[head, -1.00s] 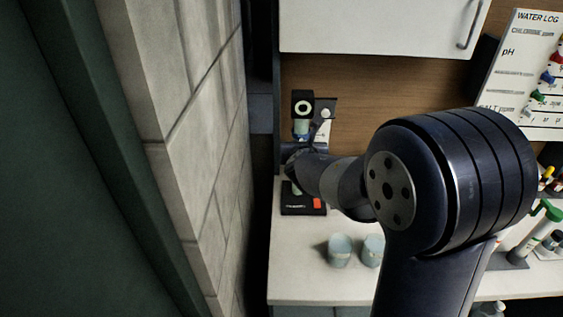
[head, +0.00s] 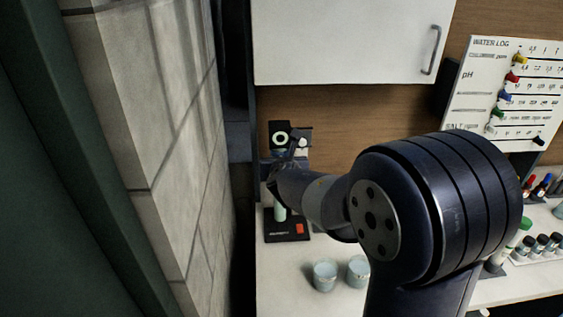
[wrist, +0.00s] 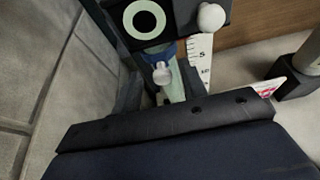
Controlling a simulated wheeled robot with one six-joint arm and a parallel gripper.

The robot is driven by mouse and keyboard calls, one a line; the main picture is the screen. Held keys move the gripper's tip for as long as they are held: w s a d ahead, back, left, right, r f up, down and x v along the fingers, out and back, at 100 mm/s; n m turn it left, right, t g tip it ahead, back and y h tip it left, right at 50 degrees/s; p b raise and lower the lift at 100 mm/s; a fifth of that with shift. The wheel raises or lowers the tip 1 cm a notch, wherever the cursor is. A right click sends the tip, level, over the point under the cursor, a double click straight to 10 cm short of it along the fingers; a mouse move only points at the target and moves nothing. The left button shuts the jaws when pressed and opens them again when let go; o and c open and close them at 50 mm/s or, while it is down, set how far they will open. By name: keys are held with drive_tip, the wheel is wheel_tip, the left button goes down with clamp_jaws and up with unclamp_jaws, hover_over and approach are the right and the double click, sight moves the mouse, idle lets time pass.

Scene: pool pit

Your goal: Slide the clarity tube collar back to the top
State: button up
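The clarity tube (head: 280,212) is a pale green upright column. It rises from a black base (head: 287,229) with a red label to a black head with a white ring (head: 280,138). In the wrist view the blue collar (wrist: 154,50) sits close under the black head (wrist: 144,20), with a pale round knob facing me. My gripper (head: 280,172) is at the upper part of the tube. In the wrist view its dark fingers (wrist: 160,90) flank the collar and tube with no clear gap. The head view hides the collar behind my gripper.
Two small cups (head: 325,275) stand on the white counter in front of the base. A stone wall (head: 165,130) is close on the left. A white cabinet (head: 350,40) hangs above. A water log board (head: 508,90) and bottles (head: 543,243) are at the right.

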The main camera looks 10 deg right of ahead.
drive_tip(key=p+v, duration=0.1)
drive_tip(key=v, duration=1)
drive_tip(key=shift+w+f, duration=0.1)
drive_tip(key=shift+w, duration=0.1)
drive_tip(key=b+x, duration=0.1)
drive_tip(key=x, duration=0.9)
drive_tip(key=shift+w+f, duration=0.25)
drive_tip(key=shift+f, duration=0.1)
